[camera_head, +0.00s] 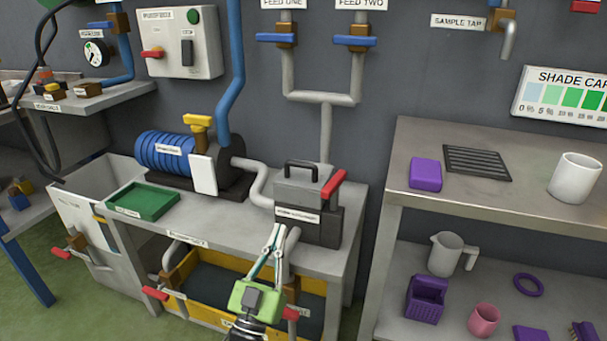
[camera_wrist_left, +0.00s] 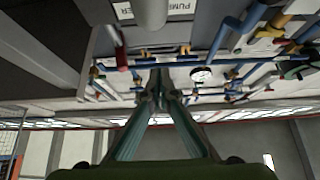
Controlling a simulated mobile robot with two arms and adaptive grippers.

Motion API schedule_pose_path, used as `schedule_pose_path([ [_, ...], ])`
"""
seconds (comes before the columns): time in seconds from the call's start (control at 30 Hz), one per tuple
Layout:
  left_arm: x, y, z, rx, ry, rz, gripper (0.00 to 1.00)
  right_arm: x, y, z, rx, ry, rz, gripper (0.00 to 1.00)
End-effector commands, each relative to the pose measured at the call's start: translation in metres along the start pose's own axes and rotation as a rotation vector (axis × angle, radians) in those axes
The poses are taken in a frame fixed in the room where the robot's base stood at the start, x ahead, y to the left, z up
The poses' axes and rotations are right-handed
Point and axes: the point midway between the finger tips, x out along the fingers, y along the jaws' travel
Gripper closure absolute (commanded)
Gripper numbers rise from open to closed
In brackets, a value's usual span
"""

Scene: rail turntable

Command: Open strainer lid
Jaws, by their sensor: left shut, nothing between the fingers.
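The strainer is a dark grey box (camera_head: 318,229) with a white label on its front, standing at the right end of the pump bench. Its lighter grey lid (camera_head: 298,190) sits flat on top and has a black bar handle (camera_head: 301,166). A red lever (camera_head: 333,188) slants up at the lid's right side. My left gripper (camera_head: 277,232) is shut and empty, its fingertips pointing up just in front of the strainer's lower front. I cannot tell whether they touch it. In the left wrist view the fingertips (camera_wrist_left: 160,84) are together. My right gripper is not in view.
A blue pump motor (camera_head: 163,152) and a green tray (camera_head: 143,201) are left of the strainer. A grey pipe (camera_head: 262,183) joins its left side. A yellow bin (camera_head: 205,295) is under the bench. A metal table (camera_head: 410,205) stands at right.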

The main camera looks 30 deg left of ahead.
Motion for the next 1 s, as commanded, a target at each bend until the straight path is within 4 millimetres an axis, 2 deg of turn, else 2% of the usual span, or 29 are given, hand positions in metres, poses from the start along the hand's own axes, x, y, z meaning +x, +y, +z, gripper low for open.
schedule_pose_path([
  [0.17,0.014,-0.001,-0.003,0.001,0.01,-0.001,1.0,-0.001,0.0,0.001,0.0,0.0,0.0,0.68],
  [0.5,0.083,-0.001,-0.003,0.0,0.01,-0.001,1.0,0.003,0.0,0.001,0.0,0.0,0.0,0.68],
  [0.7,0.119,-0.001,-0.002,0.001,0.008,-0.001,1.0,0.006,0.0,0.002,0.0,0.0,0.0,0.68],
  [0.83,0.132,0.0,-0.002,0.0,0.006,-0.001,1.0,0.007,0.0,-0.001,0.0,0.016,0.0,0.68],
  [1.0,0.14,0.0,-0.002,0.0,0.003,-0.001,1.0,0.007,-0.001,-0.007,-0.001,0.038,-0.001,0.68],
])
